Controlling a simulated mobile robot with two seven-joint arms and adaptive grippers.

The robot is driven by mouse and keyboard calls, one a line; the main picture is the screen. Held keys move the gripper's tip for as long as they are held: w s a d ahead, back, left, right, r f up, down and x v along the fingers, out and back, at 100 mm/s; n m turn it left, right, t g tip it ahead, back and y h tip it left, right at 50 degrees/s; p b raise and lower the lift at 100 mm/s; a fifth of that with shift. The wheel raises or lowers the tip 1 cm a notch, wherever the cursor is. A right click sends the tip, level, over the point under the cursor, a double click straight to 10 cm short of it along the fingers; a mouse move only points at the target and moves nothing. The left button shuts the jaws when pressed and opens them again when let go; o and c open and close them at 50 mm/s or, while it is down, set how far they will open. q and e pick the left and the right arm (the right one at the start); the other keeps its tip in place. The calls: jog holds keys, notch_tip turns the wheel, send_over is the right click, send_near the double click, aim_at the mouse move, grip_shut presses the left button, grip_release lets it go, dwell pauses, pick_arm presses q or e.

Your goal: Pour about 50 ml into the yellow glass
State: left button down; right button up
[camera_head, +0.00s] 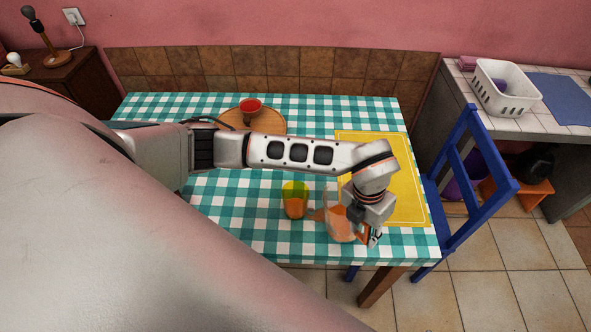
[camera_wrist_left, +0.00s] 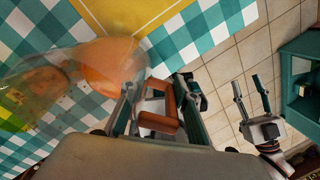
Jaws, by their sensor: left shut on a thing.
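The yellow glass (camera_head: 295,190) stands upright on the checked tablecloth with orange liquid in its lower part. It shows blurred by overlap at the left of the left wrist view (camera_wrist_left: 22,108). My left gripper (camera_head: 370,234) is shut on the brown handle of a clear jug (camera_head: 337,222) with orange liquid. The jug is tilted left, its spout end close beside the glass. In the left wrist view the jug (camera_wrist_left: 110,62) overlaps the glass, and I cannot tell whether liquid is flowing. My right gripper (camera_wrist_left: 248,86) is open and empty in the left wrist view.
A yellow placemat (camera_head: 405,190) lies on the right of the table. A round wooden board (camera_head: 275,124) with a red-topped glass (camera_head: 250,106) is at the back. A blue chair (camera_head: 470,185) stands at the right edge. My left arm spans the table's middle.

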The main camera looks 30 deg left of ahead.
pick_arm(q)
jog(key=shift+w+d+f+y, duration=0.1)
jog(key=shift+f+y, duration=0.25)
jog(key=shift+y, duration=0.1)
jog(key=shift+w+d+f+y, duration=0.1)
jog(key=shift+f+y, duration=0.2)
jog(key=shift+y, duration=0.15)
jog(key=shift+a, duration=0.1)
dwell(2.2)
